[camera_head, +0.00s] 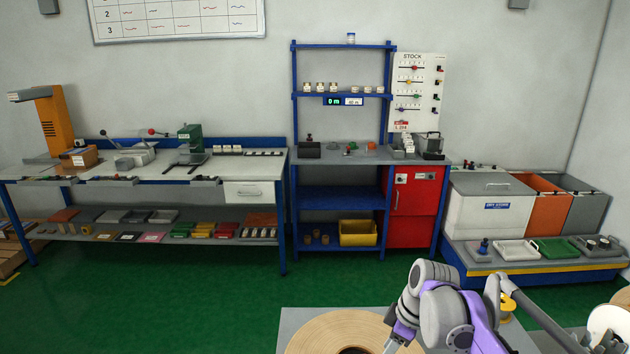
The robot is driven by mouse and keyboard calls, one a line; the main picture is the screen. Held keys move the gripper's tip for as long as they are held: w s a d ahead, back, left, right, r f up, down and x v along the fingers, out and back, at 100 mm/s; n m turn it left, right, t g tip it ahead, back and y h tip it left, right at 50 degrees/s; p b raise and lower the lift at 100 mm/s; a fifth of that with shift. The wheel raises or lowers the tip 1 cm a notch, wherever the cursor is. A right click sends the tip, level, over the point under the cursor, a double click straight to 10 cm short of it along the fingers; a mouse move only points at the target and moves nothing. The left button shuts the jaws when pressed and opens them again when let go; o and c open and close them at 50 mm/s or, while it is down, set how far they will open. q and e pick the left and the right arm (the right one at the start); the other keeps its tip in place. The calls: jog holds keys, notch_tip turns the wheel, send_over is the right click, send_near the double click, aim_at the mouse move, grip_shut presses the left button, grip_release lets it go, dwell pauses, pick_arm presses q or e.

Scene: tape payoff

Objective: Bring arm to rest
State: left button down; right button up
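My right arm, purple and grey, is folded at the lower right of the head view. Its gripper (399,337) points down by the right side of a large tan roll (318,332) with a dark core. The bottom edge of the picture cuts off the roll and the fingertips' surroundings. I cannot tell whether the fingers touch the roll or are open or shut. My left arm and gripper are not in view.
The roll lies on a grey surface (291,322). A white disc (608,322) stands at the far lower right. Behind are green floor (190,305), a long workbench (225,168), a blue shelf (340,95), a red cabinet (412,208) and a white bin (490,212).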

jog(key=s+f+m+t+h, duration=0.1)
jog(key=s+m, duration=0.3)
jog(key=s, duration=0.4)
jog(key=s+d+f+m+t, duration=0.1)
jog(key=s+f+m, duration=0.3)
jog(key=s, duration=0.3)
jog(key=s+f+m+t+h, duration=0.1)
jog(key=s+m, duration=0.3)
jog(key=s, duration=0.4)
jog(key=shift+s+d+f+t+h, duration=0.3)
jog(key=shift+f+t, duration=0.2)
jog(key=shift+f, duration=0.25)
